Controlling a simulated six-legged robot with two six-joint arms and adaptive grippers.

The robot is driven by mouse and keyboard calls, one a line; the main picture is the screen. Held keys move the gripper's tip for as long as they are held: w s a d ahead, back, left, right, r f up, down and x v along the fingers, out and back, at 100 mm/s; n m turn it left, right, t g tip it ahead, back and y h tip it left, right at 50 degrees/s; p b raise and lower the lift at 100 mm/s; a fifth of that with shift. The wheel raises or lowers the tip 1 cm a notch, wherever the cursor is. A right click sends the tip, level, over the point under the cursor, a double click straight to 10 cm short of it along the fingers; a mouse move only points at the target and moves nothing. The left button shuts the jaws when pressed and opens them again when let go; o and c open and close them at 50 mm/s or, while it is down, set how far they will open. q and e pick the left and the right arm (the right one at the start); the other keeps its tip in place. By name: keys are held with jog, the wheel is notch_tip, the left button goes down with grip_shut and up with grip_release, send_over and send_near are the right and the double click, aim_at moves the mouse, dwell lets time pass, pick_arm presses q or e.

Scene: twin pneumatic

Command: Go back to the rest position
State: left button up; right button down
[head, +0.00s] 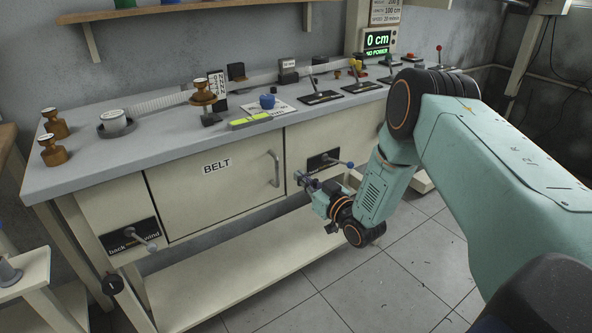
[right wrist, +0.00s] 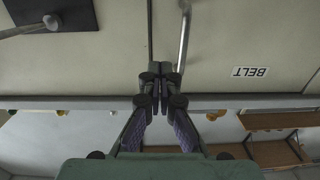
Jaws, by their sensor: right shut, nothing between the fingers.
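My right gripper (head: 305,181) is in front of the bench's cream front, just below and to the right of the BELT door's (head: 210,195) vertical metal handle (head: 274,168). In the right wrist view the right gripper (right wrist: 160,72) has its fingertips together with nothing between them. The handle (right wrist: 184,38) shows beyond the tips in that upside-down view; I cannot tell the exact gap. My right arm reaches in from the right. My left gripper is not in view.
A lever on a black plate (head: 322,160) is close to the right gripper. Another lever plate (head: 130,240) is at the left. The benchtop (head: 165,125) holds brass weights (head: 54,122) and several levers. A lower shelf (head: 230,285) runs underneath. The tiled floor (head: 400,270) at right looks clear.

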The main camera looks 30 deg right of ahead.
jog(key=s+a+f+m+g+p, duration=0.1)
jog(key=s+a+f+g, duration=0.15)
jog(key=s+f, duration=0.35)
jog(key=s+a+f+m+g+h, duration=0.15)
jog(key=s+f+g, duration=0.3)
jog(key=s, duration=0.45)
jog(key=s+a+f+m+g+p, duration=0.1)
jog(key=s+a+f+g, duration=0.2)
jog(key=s+f, duration=0.35)
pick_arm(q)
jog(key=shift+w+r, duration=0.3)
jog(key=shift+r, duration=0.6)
pick_arm(e)
jog(key=s+a+n+g, duration=0.1)
jog(key=s+a+g, duration=0.2)
jog(key=s, duration=0.8)
jog(key=s+a+r+n+g, duration=0.1)
jog(key=s+a+g, duration=0.2)
jog(key=s, duration=0.8)
jog(key=shift+s+a+g, duration=0.15)
jog(key=shift+s+g, duration=0.15)
jog(key=shift+g, duration=0.7)
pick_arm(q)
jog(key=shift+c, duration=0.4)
pick_arm(e)
jog(key=shift+r, duration=0.1)
